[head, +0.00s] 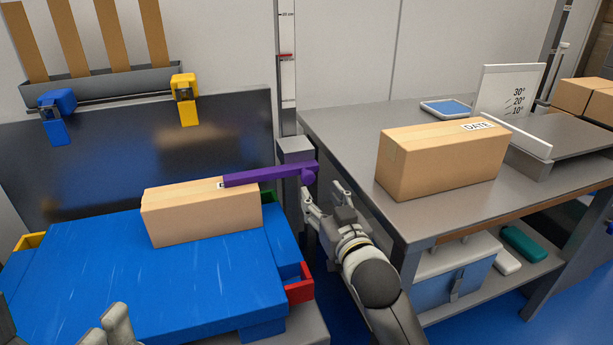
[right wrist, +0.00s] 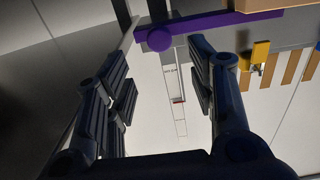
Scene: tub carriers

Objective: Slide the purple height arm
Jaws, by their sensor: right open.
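The purple height arm (head: 262,175) sticks out to the left from a vertical scale post (head: 287,85). Its left end lies at the top of a cardboard box (head: 205,217); I cannot tell whether they touch. Its round knob (head: 308,175) is at the right end. My right gripper (head: 323,197) is open and empty, just below and right of the knob. In the right wrist view, the knob (right wrist: 158,39) shows beyond and between the open fingers (right wrist: 160,75), with the arm running right. Part of my left gripper (head: 118,324) shows at the bottom left edge; its fingertips are unclear.
The box stands on a blue platform (head: 130,285), with a red bin (head: 299,287) at its right side. A grey table (head: 345,125) at the right carries another cardboard box (head: 440,160) and an angle board (head: 510,90). A narrow gap separates platform and table.

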